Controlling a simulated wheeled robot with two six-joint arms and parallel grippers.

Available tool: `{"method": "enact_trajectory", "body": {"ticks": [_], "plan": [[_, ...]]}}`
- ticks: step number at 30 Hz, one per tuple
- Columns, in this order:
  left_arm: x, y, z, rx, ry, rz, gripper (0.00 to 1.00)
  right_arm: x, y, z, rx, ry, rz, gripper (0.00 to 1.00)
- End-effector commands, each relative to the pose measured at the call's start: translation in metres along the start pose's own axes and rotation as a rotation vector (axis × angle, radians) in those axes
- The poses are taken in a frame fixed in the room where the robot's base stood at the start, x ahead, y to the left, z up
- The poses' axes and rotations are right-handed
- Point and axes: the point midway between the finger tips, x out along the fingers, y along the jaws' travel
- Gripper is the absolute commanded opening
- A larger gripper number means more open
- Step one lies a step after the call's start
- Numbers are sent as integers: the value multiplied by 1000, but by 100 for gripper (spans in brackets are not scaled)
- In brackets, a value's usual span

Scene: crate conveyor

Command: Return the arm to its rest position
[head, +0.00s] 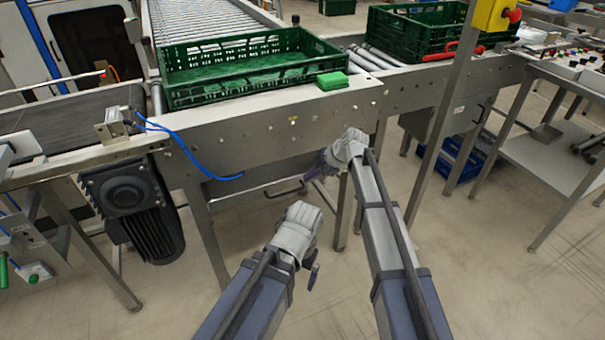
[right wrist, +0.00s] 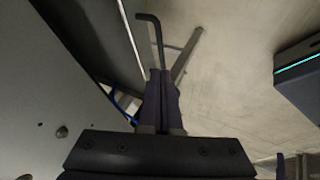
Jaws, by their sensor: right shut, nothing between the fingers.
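My right arm reaches forward in the head view, and its right gripper (head: 316,174) is in front of the conveyor's grey side panel, below its top edge. In the right wrist view the two dark purple fingers of this gripper (right wrist: 160,74) lie together, shut and empty. My left gripper (head: 313,278) is lower and nearer, above the open floor. Its fingers are mostly hidden behind its wrist, so whether it is open or shut cannot be told. Neither gripper visibly holds anything.
A green crate (head: 240,92) sits on the conveyor (head: 270,118), with a small green block (head: 332,81) on the edge beside it. A dark bar handle (head: 288,191) is close to the right gripper. A steel post (head: 440,120) stands to the right. Floor (head: 490,290) is clear.

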Motion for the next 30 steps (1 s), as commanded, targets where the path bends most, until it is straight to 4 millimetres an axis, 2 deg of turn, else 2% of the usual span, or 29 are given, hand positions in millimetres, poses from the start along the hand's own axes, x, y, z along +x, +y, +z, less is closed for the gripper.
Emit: {"method": "enact_trajectory", "body": {"ticks": [1, 3, 12, 14, 16, 20, 30], "plan": [[-9, -1, 0, 0, 0, 0, 100, -10, 1, -2, 1, 0, 0, 0], [-11, -1, 1, 0, 0, 0, 100, -13, 0, -1, 1, 0, 0, 0], [-10, -1, 1, 0, 0, 0, 100, -14, -1, 1, 2, -1, -1, 0], [-10, -1, 1, 0, 0, 0, 100, -15, -6, 2, 20, -6, -5, 0], [-10, -1, 1, 0, 0, 0, 100, -20, -18, 4, 81, -23, -16, 0], [-10, -1, 1, 0, 0, 0, 100, -37, -62, 13, 319, -95, -47, 0], [-10, -1, 1, 0, 0, 0, 100, -97, -202, 42, 1164, -403, -19, 0]]}}
